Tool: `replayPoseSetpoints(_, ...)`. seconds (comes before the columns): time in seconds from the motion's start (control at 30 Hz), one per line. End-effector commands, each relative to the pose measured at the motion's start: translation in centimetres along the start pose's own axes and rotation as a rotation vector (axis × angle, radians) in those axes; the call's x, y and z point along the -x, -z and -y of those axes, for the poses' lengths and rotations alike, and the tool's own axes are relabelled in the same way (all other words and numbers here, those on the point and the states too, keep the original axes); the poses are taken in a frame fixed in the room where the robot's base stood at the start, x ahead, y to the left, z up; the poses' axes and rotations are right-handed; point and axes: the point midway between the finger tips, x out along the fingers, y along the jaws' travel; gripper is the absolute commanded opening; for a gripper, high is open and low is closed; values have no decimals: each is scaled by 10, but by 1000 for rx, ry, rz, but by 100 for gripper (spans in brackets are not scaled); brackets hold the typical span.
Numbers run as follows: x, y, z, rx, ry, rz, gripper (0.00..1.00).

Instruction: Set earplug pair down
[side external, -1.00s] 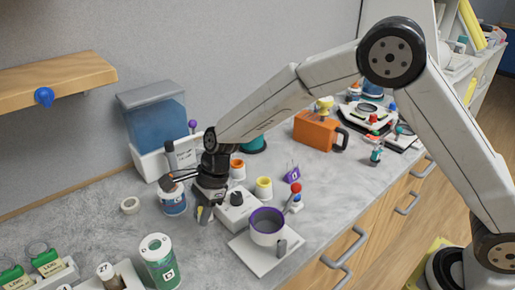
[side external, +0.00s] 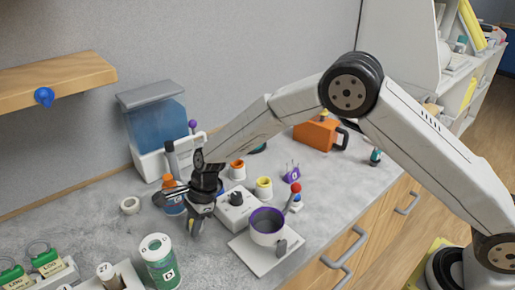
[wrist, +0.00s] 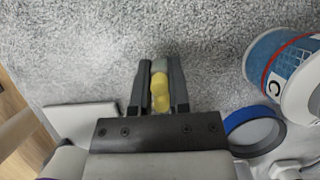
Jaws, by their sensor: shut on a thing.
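The yellow earplug pair (wrist: 160,90) sits between the fingers of my gripper (wrist: 160,66) in the wrist view, with a paler piece at the tip end. The fingers are shut on it. In the side external view my gripper (side external: 194,229) points down, low over the grey counter (side external: 222,262), in front of the blue-and-white tub (side external: 172,208). I cannot tell whether the earplugs touch the counter. They are too small to make out in the side view.
A white device with a black knob (side external: 236,200) stands close right of my gripper, and a purple-rimmed pot (side external: 267,227) farther right. A green-and-white canister (side external: 160,262) stands front left. A tub marked C (wrist: 285,65) and a blue ring (wrist: 253,128) lie right in the wrist view.

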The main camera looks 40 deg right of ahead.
Motion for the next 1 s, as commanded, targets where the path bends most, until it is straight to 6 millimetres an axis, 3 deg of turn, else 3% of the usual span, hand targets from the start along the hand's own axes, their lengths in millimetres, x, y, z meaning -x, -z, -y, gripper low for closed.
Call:
replayPoseSetpoints(0.17, -12, 5, 0, -2, 0, 1, 0)
replayPoseSetpoints(0.57, -15, 6, 0, -1, 1, 1, 0)
replayPoseSetpoints(0.6, -16, 6, 0, -1, 1, 1, 25)
replayPoseSetpoints(0.7, -15, 6, 0, -1, 2, 1, 56)
replayPoseSetpoints(1.0, -15, 6, 0, -1, 2, 1, 57)
